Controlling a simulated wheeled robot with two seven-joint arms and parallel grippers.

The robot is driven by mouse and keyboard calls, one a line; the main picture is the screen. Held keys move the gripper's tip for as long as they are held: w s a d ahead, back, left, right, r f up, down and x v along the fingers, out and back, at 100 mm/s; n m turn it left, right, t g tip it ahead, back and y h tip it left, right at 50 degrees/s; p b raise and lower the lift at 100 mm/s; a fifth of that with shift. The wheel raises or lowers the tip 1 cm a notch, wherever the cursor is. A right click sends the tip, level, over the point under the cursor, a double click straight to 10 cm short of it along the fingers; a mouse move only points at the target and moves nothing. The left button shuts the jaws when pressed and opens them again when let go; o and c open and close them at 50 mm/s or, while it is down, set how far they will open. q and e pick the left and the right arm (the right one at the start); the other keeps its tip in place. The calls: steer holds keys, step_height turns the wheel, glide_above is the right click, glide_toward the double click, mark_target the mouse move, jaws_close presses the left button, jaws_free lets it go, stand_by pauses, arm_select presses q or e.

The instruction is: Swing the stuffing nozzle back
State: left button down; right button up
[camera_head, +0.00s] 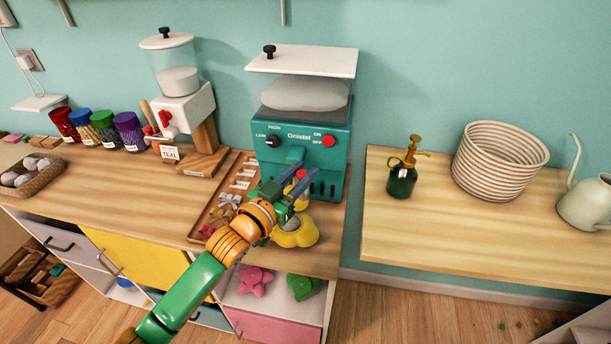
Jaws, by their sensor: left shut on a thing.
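The stuffing machine (305,150) is a teal box with a clear bin of white filling and a white lid. It stands at the right end of the left counter. My left gripper (304,170) reaches up to its front and is shut on the stuffing nozzle (301,175), of which a small red and yellow part shows between the fingers. The rest of the nozzle is hidden by the gripper, so its angle cannot be told. A yellow plush piece (297,233) lies on the counter below the gripper. My right gripper is not in view.
A wooden tray (222,195) with small pieces lies left of the machine. A smaller white dispenser (187,105) and several colored jars (104,128) stand further left. The right table (460,215) holds a spray bottle (402,180), a coiled basket (499,160) and a watering can (588,203).

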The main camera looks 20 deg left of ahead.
arm_select(q)
steer(key=c, duration=0.9)
jaws_free()
steer(key=shift+a, duration=0.1)
steer(key=shift+s+a, duration=0.15)
steer(key=shift+s, duration=0.05)
steer(key=b+v, duration=0.1)
steer(key=v, duration=0.5)
steer(key=shift+s+a, duration=0.15)
steer(key=shift+s, duration=0.25)
steer(key=shift+c, duration=0.4)
